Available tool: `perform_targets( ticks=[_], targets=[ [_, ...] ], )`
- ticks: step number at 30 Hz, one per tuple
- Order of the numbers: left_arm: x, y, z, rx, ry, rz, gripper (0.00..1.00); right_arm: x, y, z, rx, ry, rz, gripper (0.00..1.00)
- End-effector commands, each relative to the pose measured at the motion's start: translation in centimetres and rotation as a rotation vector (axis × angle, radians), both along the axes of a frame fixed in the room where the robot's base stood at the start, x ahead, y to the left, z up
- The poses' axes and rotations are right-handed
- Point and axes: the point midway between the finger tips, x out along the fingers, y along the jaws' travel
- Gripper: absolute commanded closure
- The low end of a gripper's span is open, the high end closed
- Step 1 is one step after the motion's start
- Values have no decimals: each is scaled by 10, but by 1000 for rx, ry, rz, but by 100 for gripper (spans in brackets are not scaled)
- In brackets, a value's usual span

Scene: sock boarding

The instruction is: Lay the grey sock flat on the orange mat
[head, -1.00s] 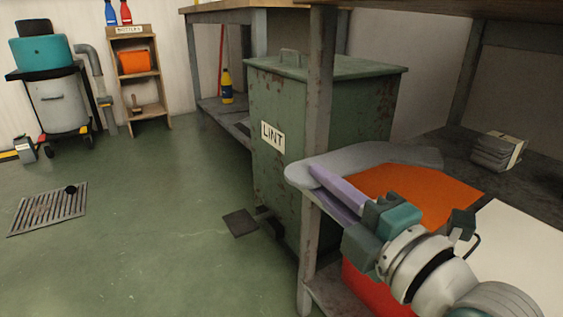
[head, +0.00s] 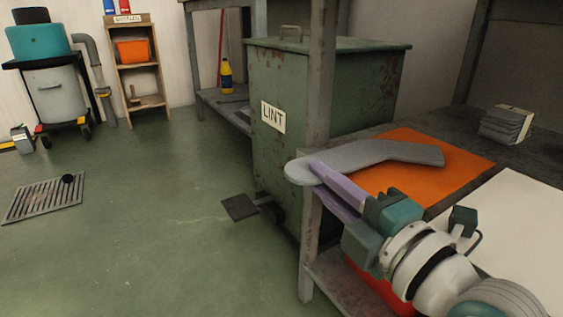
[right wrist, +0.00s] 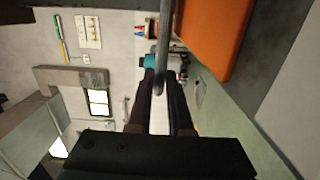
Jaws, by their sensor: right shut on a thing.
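The grey sock (head: 395,153) is stretched out long and flat, with a bend along its length. My right gripper (head: 322,181), with purple fingers, is shut on its left end, which sticks out past the table's left edge. The rest of the sock reaches right over the orange mat (head: 455,168). In the right wrist view the sock (right wrist: 165,40) shows edge-on between the fingers (right wrist: 166,76). A gap there separates it from the mat (right wrist: 215,35), so it seems held above it. My left gripper is not in view.
A white sheet (head: 510,225) lies on the table right of the mat, and a tied grey stack (head: 506,125) stands behind. The floor at left is mostly open.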

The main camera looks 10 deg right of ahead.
Motion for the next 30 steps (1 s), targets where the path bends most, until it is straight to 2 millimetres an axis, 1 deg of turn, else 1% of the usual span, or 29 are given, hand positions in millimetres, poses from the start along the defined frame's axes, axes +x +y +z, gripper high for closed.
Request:
perform_targets(
  ticks=[1, 9, 10, 15, 21, 30],
  targets=[
    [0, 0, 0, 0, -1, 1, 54, 0, 0, 0, 0, 0, 0, 80],
    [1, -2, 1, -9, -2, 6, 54, 0, 0, 0, 0, 0, 0, 49],
    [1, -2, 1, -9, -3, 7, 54, 0, 0, 0, 0, -1, 0, 47],
    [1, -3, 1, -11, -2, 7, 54, 0, 0, 0, 0, 0, 0, 47],
    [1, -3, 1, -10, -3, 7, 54, 0, 0, 0, 0, 0, 0, 25],
    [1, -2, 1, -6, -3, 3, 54, 0, 0, 0, 0, 0, 0, 25]
  ],
)
